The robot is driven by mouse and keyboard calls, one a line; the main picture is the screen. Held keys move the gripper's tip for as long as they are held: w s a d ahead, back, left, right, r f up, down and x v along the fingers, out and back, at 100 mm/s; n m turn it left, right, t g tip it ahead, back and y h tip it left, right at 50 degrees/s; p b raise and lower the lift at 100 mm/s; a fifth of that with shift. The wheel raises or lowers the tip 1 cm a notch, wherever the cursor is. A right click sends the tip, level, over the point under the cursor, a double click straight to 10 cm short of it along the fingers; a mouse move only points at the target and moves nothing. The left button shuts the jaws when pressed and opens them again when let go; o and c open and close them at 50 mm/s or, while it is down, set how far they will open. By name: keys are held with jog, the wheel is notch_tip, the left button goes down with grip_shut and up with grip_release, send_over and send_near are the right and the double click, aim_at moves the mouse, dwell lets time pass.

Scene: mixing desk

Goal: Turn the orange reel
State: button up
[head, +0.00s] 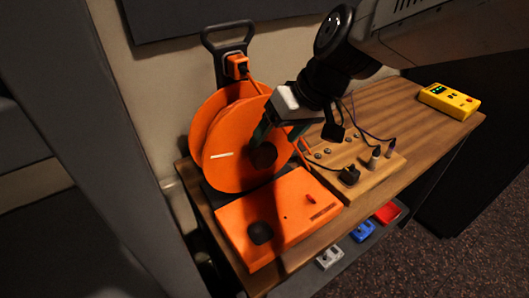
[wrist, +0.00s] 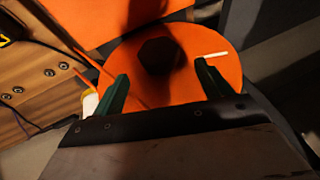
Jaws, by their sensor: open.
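The orange reel (head: 228,165) stands upright on a black stand with a loop handle at the left of the desk. A short white mark shows on its face, left of the dark hub knob (head: 264,155). My gripper (head: 262,136) is in front of the reel's face, close to the hub knob, and partly hides the reel's right side. In the wrist view the reel (wrist: 195,65) lies beyond the two green fingers of my gripper (wrist: 163,88). The fingers are apart with nothing between them. The hub knob (wrist: 161,54) shows beyond them. I cannot tell whether a finger touches the reel.
An orange box (head: 290,213) with a black knob (head: 260,232) sits below the reel. A wooden board (head: 362,178) with plugs and cables lies to its right. A yellow meter (head: 449,100) lies at the far right. Red, blue and grey items sit on a lower shelf.

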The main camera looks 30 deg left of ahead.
aim_at(270, 146)
jog(key=x, duration=0.6)
jog(key=shift+a+f, duration=0.1)
jog(key=shift+f, duration=0.3)
jog(key=c, duration=1.3)
jog(key=shift+c, duration=0.5)
